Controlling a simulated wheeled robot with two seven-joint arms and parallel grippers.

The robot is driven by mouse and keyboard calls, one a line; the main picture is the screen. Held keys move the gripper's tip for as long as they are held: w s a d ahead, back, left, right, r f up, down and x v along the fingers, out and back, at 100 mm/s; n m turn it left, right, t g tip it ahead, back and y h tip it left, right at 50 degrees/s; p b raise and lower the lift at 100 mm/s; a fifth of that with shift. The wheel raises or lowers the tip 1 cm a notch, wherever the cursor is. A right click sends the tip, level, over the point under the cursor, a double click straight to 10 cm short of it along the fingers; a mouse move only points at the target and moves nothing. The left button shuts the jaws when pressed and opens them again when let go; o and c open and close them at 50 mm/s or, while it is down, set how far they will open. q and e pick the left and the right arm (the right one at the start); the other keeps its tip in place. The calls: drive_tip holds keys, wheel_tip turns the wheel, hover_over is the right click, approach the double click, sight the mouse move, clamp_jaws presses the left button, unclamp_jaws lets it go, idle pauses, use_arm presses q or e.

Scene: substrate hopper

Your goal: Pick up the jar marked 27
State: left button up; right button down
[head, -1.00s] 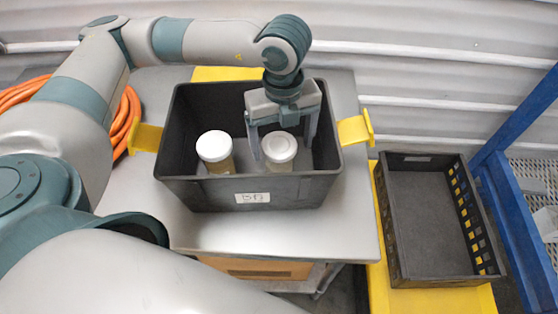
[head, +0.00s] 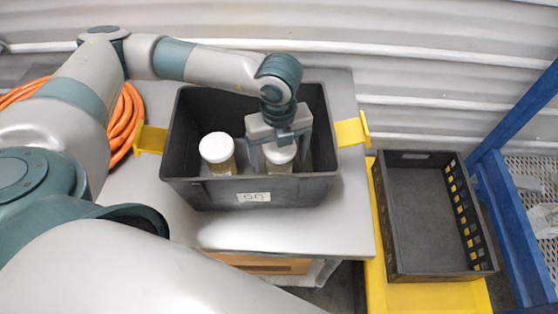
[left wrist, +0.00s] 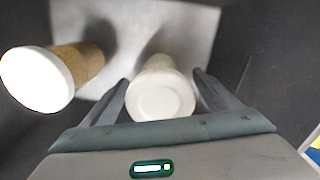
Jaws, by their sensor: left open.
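Two jars with white lids stand inside a dark grey bin. The right jar (head: 279,158) is under my left gripper (head: 280,160); in the left wrist view this jar (left wrist: 162,95) sits between the two open fingers (left wrist: 160,95). The left jar (head: 218,152) stands beside it, apart from the fingers, and also shows in the left wrist view (left wrist: 45,78). No number is readable on either jar. My left gripper is open and points down into the bin. My right gripper is not in view.
The bin (head: 190,190) has yellow side handles and a label (head: 253,197) on its front, and stands on a grey table (head: 340,225). An empty black crate (head: 425,215) is at the right on a yellow surface. An orange hose (head: 125,120) lies at the left.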

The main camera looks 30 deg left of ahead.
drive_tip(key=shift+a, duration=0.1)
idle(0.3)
use_arm(q)
drive_tip(key=c, duration=1.5)
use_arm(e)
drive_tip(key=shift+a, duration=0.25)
use_arm(q)
drive_tip(key=shift+r, duration=0.1)
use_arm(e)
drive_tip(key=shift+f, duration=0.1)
